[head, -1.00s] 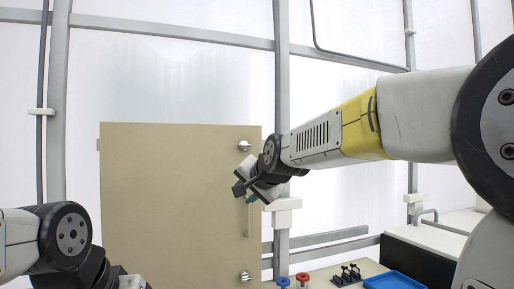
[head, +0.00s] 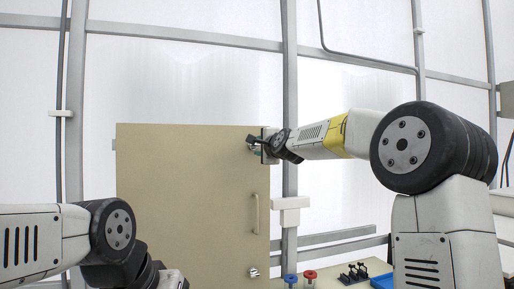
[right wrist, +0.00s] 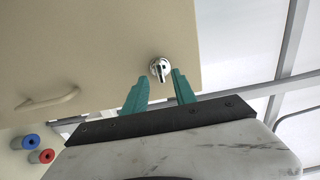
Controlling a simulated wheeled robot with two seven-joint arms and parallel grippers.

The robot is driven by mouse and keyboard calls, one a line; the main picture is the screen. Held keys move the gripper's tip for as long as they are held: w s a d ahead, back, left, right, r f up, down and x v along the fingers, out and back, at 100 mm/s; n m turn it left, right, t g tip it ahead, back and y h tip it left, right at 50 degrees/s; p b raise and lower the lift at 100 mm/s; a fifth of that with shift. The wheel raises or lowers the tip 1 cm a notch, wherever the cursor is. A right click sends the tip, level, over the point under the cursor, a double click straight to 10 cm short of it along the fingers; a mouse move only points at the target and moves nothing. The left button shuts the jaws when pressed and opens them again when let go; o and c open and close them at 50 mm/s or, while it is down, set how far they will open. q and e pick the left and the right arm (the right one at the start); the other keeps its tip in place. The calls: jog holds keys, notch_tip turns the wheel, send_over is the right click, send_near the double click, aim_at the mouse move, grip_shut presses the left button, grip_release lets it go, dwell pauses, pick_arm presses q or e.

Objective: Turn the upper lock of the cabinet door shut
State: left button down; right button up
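The tan cabinet door (head: 185,205) is closed in the head view. Its upper lock, a round chrome piece with a small knob, shows in the right wrist view (right wrist: 160,68); in the head view my right gripper largely covers it. My right gripper (head: 258,143) is at the door's upper right corner. In the right wrist view its two teal fingers (right wrist: 159,76) are spread, with the lock just beyond and between their tips; contact cannot be told. The lower lock (head: 253,272) sits at the door's lower right. My left arm is at lower left, its fingers out of view.
A door handle (head: 256,213) lies below the upper lock. A blue round piece (head: 290,279) and a red one (head: 310,276) stand right of the door, with a black rack (head: 354,272) and blue tray (head: 382,281) beyond. A grey post (head: 290,100) rises behind my right arm.

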jog(key=shift+x, duration=1.45)
grip_shut()
